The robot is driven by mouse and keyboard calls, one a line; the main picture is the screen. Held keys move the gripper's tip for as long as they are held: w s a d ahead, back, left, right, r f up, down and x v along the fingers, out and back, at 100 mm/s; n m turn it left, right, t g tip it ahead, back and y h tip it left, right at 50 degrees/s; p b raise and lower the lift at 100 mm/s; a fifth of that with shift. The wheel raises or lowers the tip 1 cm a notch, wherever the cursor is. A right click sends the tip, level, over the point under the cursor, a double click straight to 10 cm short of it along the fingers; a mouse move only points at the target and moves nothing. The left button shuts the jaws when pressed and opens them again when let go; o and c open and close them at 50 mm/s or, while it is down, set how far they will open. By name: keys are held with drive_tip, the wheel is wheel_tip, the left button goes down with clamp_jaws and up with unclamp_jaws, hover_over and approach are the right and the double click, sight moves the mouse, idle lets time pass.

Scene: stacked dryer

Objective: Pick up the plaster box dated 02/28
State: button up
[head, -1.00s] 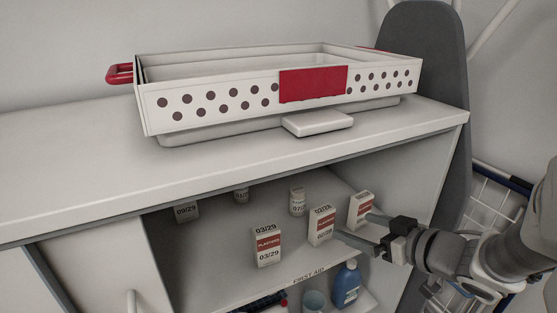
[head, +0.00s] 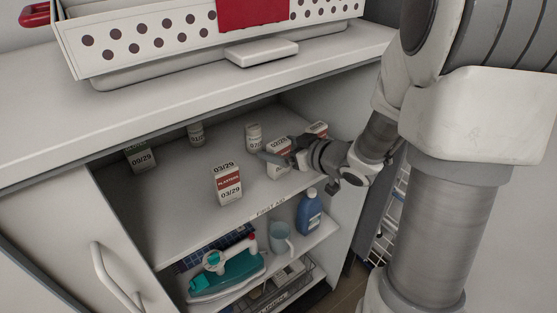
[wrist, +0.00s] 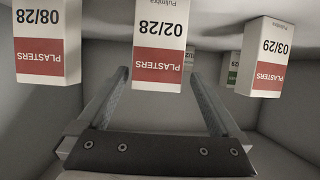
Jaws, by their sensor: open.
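The plaster box dated 02/28 is white with a red band. It is in the top middle of the wrist view (wrist: 158,45) and on the upper shelf in the head view (head: 279,166), partly hidden by my gripper. My gripper (wrist: 158,76) is open, with one finger to each side of this box in the wrist view. I cannot tell whether either finger touches it. In the wrist view a box dated 08/28 (wrist: 42,40) is to the left and a box dated 03/29 (wrist: 264,57) is to the right.
The 03/29 box (head: 229,184) stands left on the shelf, with white bottles behind. The cabinet top (head: 190,105) overhangs the shelf. Below are a blue bottle (head: 309,215), a cup (head: 280,238) and a teal item (head: 228,275). A perforated basket (head: 165,40) stands on top.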

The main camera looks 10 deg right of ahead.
drive_tip(key=b+x, duration=0.1)
drive_tip(key=x, duration=0.3)
drive_tip(key=shift+w+d+f, duration=0.1)
drive_tip(key=shift+w, duration=0.15)
drive_tip(key=shift+c, duration=0.3)
drive_tip(key=c, duration=1.3)
